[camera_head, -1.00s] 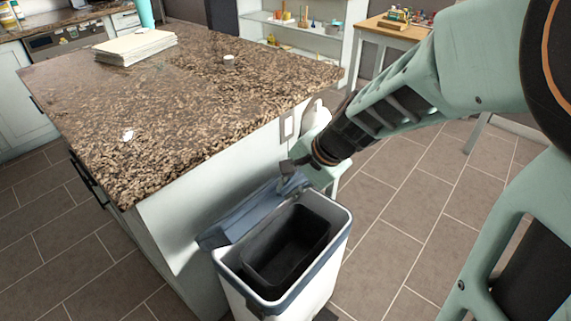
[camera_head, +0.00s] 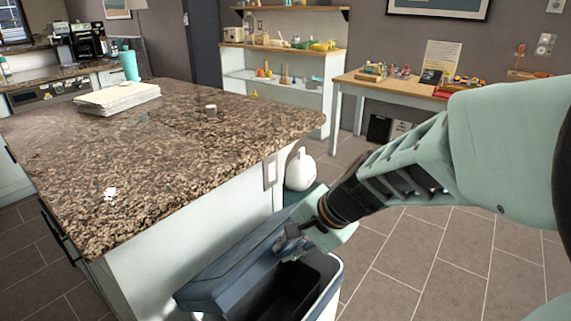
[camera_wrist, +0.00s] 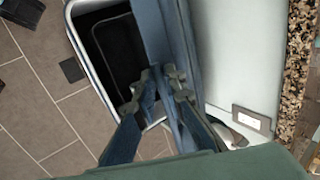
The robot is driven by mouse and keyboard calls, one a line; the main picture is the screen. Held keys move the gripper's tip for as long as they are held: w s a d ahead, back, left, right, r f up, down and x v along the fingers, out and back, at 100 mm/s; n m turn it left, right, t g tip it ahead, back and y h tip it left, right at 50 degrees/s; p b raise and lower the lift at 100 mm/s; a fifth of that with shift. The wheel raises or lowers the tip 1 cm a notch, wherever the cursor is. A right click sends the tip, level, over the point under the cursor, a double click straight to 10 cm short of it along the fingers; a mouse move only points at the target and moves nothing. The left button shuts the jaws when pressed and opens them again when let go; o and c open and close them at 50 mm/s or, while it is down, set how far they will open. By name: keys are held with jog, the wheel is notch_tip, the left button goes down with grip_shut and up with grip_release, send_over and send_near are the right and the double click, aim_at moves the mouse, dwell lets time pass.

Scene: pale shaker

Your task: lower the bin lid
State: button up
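The bin (camera_head: 335,290) is white with a blue-grey rim and a dark inner bucket. It stands against the end of the counter island. Its blue-grey lid (camera_head: 225,275) is partly raised, tilted over the island side of the opening. Much of the dark inside still shows. My gripper (camera_head: 290,243) is at the lid's far end. In the wrist view my gripper (camera_wrist: 157,86) has its fingers close together, one on each side of the lid (camera_wrist: 165,30), and appears shut on its edge. The exact contact is partly hidden by the fingers. The bin opening (camera_wrist: 105,50) shows left of the lid.
The granite-topped island (camera_head: 170,150) stands close beside the bin on the left. A white jug-like object (camera_head: 300,170) stands on the floor behind the bin. A wooden table (camera_head: 390,90) is farther back. The tiled floor (camera_head: 430,260) to the right is clear.

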jog(key=o, duration=0.4)
jog(key=shift+w+a+r+p, duration=0.15)
jog(key=shift+p, duration=0.15)
jog(key=shift+r, duration=0.1)
jog(key=shift+r, duration=0.25)
jog(key=p+v, duration=0.5)
jog(key=v, duration=0.3)
jog(key=shift+s+r+p, duration=0.1)
jog(key=shift+s+p, duration=0.15)
jog(key=shift+p, duration=0.05)
jog(key=shift+b+x, duration=2.25)
jog(key=shift+x, duration=1.3)
